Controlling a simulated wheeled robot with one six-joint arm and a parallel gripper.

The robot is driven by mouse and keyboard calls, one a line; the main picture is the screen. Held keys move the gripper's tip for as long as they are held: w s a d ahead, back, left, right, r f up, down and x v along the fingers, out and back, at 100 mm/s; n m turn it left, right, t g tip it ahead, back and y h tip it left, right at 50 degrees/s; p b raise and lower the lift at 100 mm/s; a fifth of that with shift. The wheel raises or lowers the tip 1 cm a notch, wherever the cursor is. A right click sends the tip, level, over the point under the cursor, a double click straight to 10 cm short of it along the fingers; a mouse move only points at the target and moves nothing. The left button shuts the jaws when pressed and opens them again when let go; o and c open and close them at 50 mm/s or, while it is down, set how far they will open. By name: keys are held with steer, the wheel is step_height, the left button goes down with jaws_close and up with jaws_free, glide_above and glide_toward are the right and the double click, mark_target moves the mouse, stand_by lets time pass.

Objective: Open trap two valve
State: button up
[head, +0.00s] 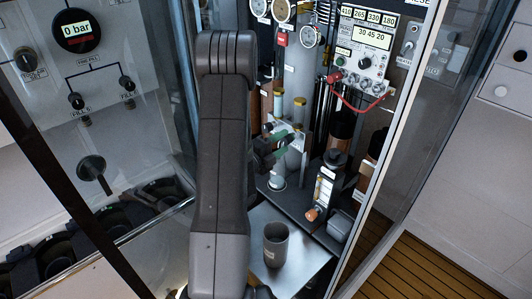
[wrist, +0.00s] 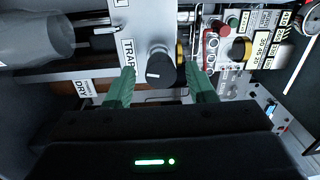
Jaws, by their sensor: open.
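A black round knob (wrist: 160,66) with a white pointer line sits on a pale grey plate in the wrist view. A label (wrist: 128,52) reading "TRAP" is beside it; any number on it is cut off or hidden. My gripper (wrist: 160,72) is open, with one green finger on each side of the knob. I cannot tell whether the fingers touch it. In the head view my gripper (head: 281,139) is inside the cabinet at the pale plate, and my arm hides much of the area to its left. The knob is not clear there.
A gauge panel (head: 363,62) with a red cable stands at upper right in the head view. A grey cup (head: 276,245) stands on the metal shelf below. A small device (head: 325,187) with an orange-brown knob is right of my gripper. Glass doors flank the opening.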

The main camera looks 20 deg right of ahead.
steer(key=v, duration=1.3)
steer(key=shift+b, duration=0.3)
steer(key=x, duration=1.4)
steer(key=shift+p, duration=0.35)
steer(key=shift+s+a, duration=0.1)
steer(key=shift+a, duration=0.05)
